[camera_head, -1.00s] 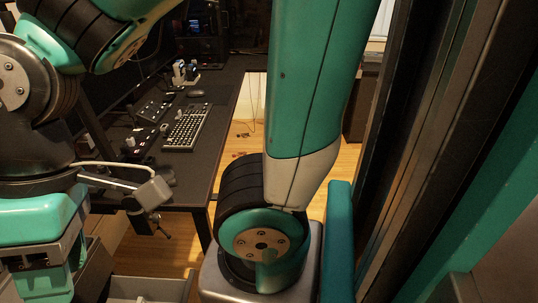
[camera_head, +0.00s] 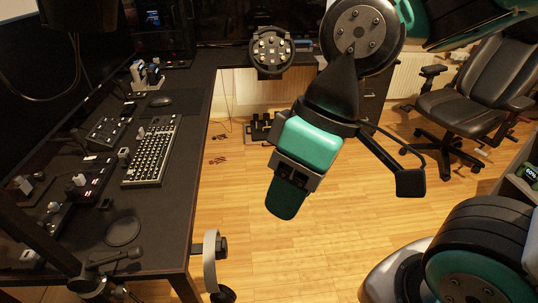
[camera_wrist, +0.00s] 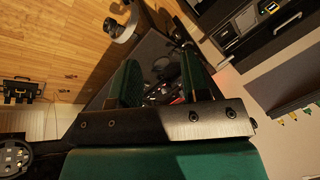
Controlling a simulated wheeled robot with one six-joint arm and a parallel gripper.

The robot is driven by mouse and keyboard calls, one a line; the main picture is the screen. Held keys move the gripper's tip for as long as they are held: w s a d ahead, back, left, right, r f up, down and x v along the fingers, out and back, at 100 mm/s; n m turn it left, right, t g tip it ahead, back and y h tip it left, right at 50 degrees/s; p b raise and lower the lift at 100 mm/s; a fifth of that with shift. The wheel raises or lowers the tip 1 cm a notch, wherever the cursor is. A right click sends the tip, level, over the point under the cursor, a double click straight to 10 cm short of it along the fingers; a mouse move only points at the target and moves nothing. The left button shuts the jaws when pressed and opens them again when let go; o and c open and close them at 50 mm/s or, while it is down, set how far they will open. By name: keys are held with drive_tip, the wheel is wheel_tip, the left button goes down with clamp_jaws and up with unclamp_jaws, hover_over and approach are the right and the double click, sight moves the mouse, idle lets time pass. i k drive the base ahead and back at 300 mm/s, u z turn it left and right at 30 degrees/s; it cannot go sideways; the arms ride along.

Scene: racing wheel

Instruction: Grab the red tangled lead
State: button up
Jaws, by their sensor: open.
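Two small dark reddish tangles lie on the wooden floor just right of the desk. The lower tangle (camera_head: 217,160) and the upper tangle (camera_head: 218,137) are too small for me to tell which is the red lead. Small dark marks on the floor (camera_wrist: 70,77) in the wrist view may be the same tangles. My gripper (camera_head: 284,200) hangs above the floor, right of the tangles in the head view and apart from them. In the wrist view my gripper (camera_wrist: 159,62) has its two green fingers spread, with nothing held between them.
A black desk (camera_head: 178,215) with a keyboard (camera_head: 152,152) runs along the left. Black pedals (camera_head: 260,127) stand behind the tangles, below a button-covered wheel (camera_head: 271,50). An office chair (camera_head: 470,95) stands at right. The middle floor is clear.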

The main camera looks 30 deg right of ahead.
sight(211, 163)
drive_tip(key=z, duration=0.7)
drive_tip(key=k, duration=0.7)
drive_tip(key=z, duration=0.95)
drive_tip(key=k, duration=0.6)
drive_tip(key=z, duration=0.4)
drive_tip(key=i, duration=1.45)
drive_tip(key=u, duration=0.35)
drive_tip(key=i, duration=2.45)
drive_tip(key=u, duration=0.65)
drive_tip(key=i, duration=1.45)
drive_tip(key=u, duration=1.85)
drive_tip(key=i, duration=0.9)
drive_tip(key=u, duration=1.35)
drive_tip(key=i, duration=0.65)
drive_tip(key=u, duration=0.1)
